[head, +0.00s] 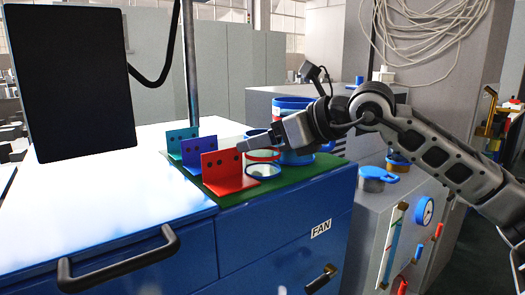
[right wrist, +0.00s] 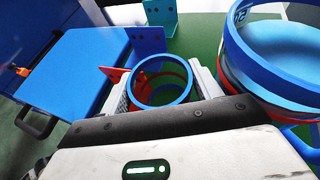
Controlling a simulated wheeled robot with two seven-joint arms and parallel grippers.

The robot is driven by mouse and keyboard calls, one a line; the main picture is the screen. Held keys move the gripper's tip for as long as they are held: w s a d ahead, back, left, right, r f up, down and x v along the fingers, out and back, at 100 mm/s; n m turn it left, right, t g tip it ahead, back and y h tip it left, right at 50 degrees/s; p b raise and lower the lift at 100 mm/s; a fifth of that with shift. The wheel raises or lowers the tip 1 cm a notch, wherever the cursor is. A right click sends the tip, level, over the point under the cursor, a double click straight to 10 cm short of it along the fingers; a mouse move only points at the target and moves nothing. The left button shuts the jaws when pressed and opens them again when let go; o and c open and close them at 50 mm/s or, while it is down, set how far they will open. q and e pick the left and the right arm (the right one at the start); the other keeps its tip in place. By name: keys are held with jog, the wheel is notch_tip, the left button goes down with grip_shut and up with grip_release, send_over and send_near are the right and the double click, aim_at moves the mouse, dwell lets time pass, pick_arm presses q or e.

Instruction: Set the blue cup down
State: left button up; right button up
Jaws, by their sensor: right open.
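A blue-rimmed cup (head: 264,177) stands on the green mat (head: 300,184), at its front beside the red bracket. In the right wrist view the blue rim (right wrist: 160,103) lies between the two fingers of my right gripper (right wrist: 158,80), with red showing inside or just beyond it. My right gripper (head: 246,143) is open. I cannot tell whether a finger touches the cup. My left gripper is not in view.
Red (head: 228,171), blue (head: 197,156) and teal (head: 182,141) brackets stand left of the cup. A large blue cup (right wrist: 232,45) stands close on the right. The white tabletop (head: 100,190) is clear.

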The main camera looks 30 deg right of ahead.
jog(key=shift+w, duration=0.1)
jog(key=c, duration=0.9)
jog(key=shift+o, duration=0.2)
jog(key=shift+r, duration=0.45)
notch_tip(320, 180, up, 2)
jog(key=shift+a+r+p, duration=0.1)
jog(key=shift+r+p, duration=0.1)
jog(key=shift+p, duration=0.2)
jog(key=s+a+r, duration=0.1)
jog(key=s+r, duration=0.8)
jog(key=s, duration=0.5)
jog(key=shift+a+r, duration=0.15)
jog(key=shift+r, duration=0.15)
